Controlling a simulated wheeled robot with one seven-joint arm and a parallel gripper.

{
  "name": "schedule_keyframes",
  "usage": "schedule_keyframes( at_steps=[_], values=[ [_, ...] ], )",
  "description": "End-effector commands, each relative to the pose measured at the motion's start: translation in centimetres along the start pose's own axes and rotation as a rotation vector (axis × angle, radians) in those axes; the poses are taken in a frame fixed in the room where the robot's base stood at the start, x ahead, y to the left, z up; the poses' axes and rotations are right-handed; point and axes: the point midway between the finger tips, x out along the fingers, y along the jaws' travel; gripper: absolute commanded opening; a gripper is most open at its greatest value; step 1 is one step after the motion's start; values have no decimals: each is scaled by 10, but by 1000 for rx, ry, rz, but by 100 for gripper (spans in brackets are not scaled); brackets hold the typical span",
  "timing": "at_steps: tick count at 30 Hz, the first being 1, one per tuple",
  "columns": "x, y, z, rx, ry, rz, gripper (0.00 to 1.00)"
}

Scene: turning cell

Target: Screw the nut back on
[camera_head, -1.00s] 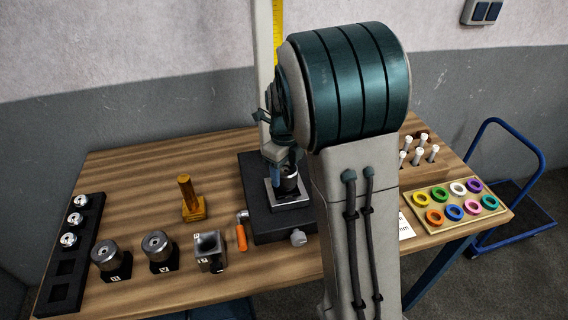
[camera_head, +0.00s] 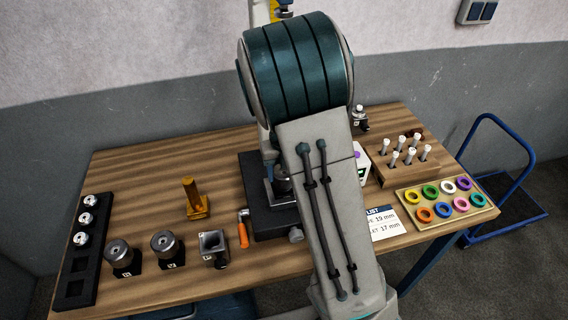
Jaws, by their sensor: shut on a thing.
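A black fixture block (camera_head: 260,215) stands mid-table. It bears a light plate and a dark round holder (camera_head: 283,186), partly covered by my arm. A narrow edge of my gripper (camera_head: 269,158) shows just above this holder; the rest is behind my arm. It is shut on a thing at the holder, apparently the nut. The nut itself and its threads are hidden, so I cannot tell how it sits.
Two dark round holders (camera_head: 121,256) (camera_head: 166,247), a square block (camera_head: 214,246), a brass post (camera_head: 194,198) and an orange-handled tool (camera_head: 243,233) stand left. A black rack (camera_head: 74,272) holds silver pieces. At right are coloured rings in a tray (camera_head: 411,213) and a pin block (camera_head: 399,172).

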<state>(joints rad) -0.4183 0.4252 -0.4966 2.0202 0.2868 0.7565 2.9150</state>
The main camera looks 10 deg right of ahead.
Motion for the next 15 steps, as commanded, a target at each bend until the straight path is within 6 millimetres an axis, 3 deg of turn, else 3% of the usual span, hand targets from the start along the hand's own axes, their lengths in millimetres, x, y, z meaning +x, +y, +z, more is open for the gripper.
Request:
schedule_keyframes(
  at_steps=[4, 15],
  values=[
    [2, 7, -6, 160, 21, 3, 30],
    [4, 6, -6, 348, 22, 1, 30]
  ],
)
